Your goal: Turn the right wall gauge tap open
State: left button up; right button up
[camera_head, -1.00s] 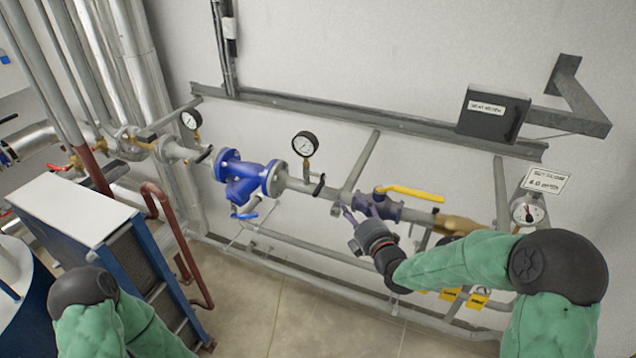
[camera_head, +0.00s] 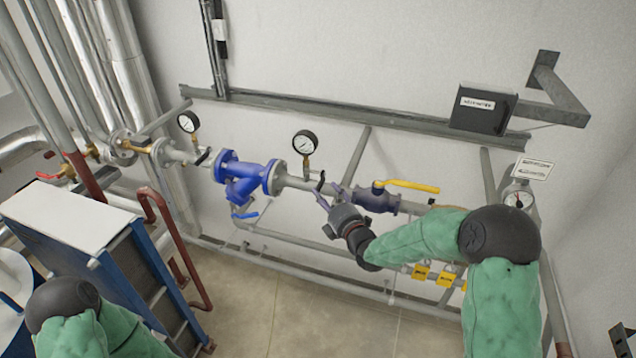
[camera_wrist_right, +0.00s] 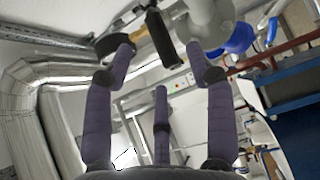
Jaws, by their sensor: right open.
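The right wall gauge (camera_head: 305,143) is a round white dial on a short brass stem above the grey pipe. Its tap has a small black handle (camera_head: 320,182) beside the foot of the stem. In the right wrist view the black handle (camera_wrist_right: 163,38) appears between and beyond the fingertips. My right gripper (camera_head: 329,195) is open, its purple fingers pointing up at the handle from just below and right. In the wrist view the gripper (camera_wrist_right: 160,55) holds nothing; whether a finger touches the handle is unclear. Only my left arm's upper links show; its gripper is out of view.
A blue valve body (camera_head: 245,180) is on the pipe left of the tap. A yellow lever (camera_head: 410,185) on a dark valve is close to the right of my gripper. A second gauge (camera_head: 188,122) is further left. Lower pipes run behind my right wrist.

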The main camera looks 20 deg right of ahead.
aim_at(321, 187)
jog(key=w+p, duration=0.1)
jog(key=w, duration=0.3)
jog(key=shift+w+a, duration=0.15)
jog(key=shift+a, duration=0.05)
jog(key=shift+w+a+p, duration=0.2)
jog(key=shift+w+p, duration=0.1)
jog(key=shift+w, duration=0.3)
grip_shut()
